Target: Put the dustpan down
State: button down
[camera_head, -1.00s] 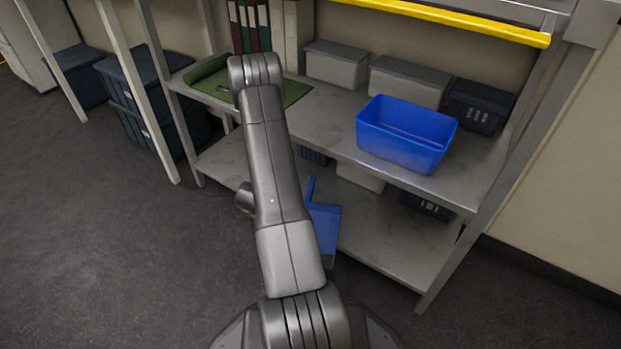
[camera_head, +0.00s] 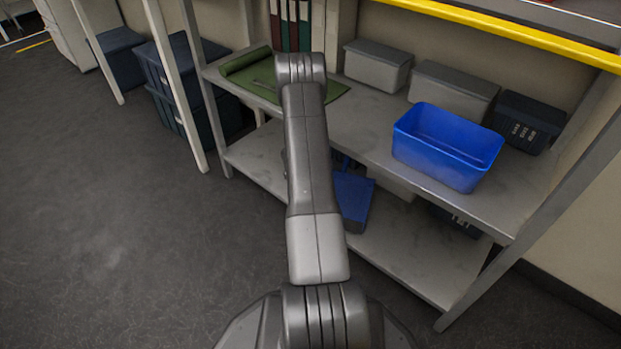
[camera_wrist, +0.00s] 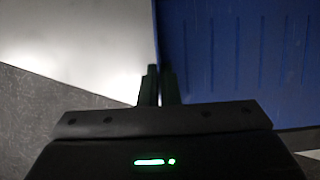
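The blue dustpan (camera_head: 353,200) is at the lower shelf (camera_head: 420,255) of the metal rack, partly hidden behind my arm. In the wrist view the ribbed dustpan (camera_wrist: 235,60) fills the upper right. My gripper (camera_wrist: 160,75) has its two dark fingers close together at the dustpan's left edge, one finger on each side of it, so it looks shut on that edge. In the head view my arm hides the gripper. I cannot tell whether the dustpan touches the shelf.
An open blue bin (camera_head: 445,150) stands on the upper shelf, with grey lidded boxes (camera_head: 378,66) behind it. A green mat (camera_head: 255,75) lies at its left end. A rack post (camera_head: 540,225) stands at right. Dark floor at left is clear.

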jog(key=w+p, duration=0.2)
jog(key=shift+w+d+r+p, duration=0.25)
jog(key=shift+w+d+p, duration=0.05)
jog(key=shift+w+p, duration=0.1)
jog(key=w+p, duration=0.3)
jog(key=shift+d+f, duration=0.1)
jog(key=shift+d, duration=0.3)
jog(key=shift+w+f, duration=0.15)
jog(key=shift+w, duration=0.05)
notch_tip(320, 180, down, 4)
jog(key=shift+r+b, duration=0.15)
jog(key=shift+b, duration=1.05)
jog(key=shift+r, duration=0.1)
jog(key=c, duration=2.1)
grip_release()
jog(key=shift+f, duration=0.25)
jog(key=o, duration=0.4)
jog(key=shift+r, duration=0.1)
